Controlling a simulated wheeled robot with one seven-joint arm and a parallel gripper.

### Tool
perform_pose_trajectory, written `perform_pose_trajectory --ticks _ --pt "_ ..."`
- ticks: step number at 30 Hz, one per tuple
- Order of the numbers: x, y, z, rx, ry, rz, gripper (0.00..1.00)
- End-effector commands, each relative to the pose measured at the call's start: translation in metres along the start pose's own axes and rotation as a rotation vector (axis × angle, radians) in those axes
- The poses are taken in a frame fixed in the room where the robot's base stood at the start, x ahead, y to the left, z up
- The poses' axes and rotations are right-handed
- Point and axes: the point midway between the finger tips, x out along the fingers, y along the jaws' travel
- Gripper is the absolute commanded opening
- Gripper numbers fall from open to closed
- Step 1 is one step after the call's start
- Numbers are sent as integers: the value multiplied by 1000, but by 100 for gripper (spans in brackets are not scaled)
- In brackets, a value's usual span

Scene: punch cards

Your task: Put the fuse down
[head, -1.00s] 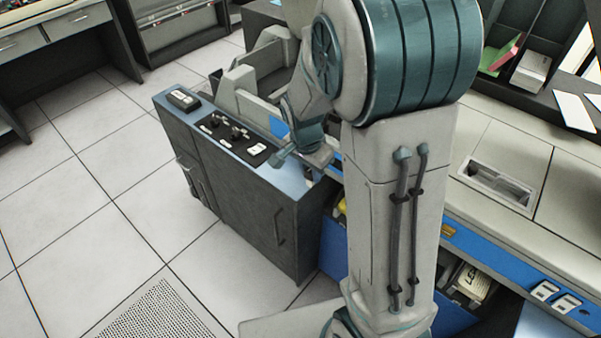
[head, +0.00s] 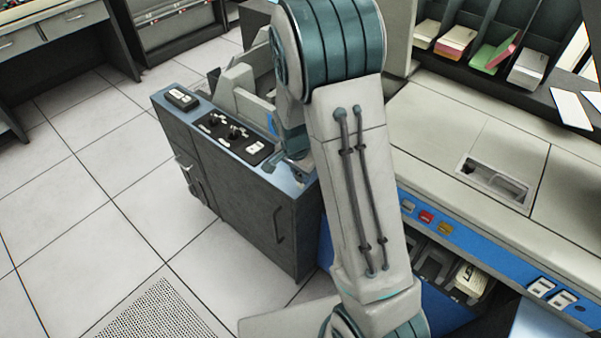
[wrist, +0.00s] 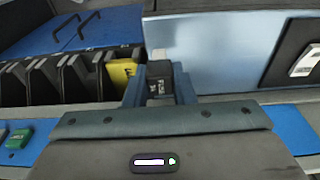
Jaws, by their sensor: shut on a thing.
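My gripper (wrist: 159,88) shows in the wrist view with its two blue-grey fingers close together. It is shut on the fuse (wrist: 160,72), a small dark block with pale print and a lighter end. The fuse is held upright in the picture, in front of a pale blue panel's left edge. I cannot tell whether it touches anything beyond the fingers. In the head view my arm hides most of the gripper, and I cannot make out the fuse there.
A dark cabinet (head: 240,205) with a blue top and switches stands left of my arm. A long machine (head: 430,120) with a blue front strip is at right. The wrist view shows black dividers (wrist: 70,82) and a yellow piece (wrist: 121,71). The floor at left is clear.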

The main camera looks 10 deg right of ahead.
Motion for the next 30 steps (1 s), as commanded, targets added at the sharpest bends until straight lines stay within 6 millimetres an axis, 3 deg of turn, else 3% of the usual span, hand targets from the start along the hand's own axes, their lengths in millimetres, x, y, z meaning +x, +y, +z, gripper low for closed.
perform_pose_trajectory --ticks 4,5,7,20,30 --pt "4 0 1 0 0 0 1" --pt "4 0 1 0 0 0 26" --pt "3 0 0 0 0 0 45" --pt "-6 -1 0 0 2 -3 45" --pt "-73 -1 -1 1 3 -7 45"
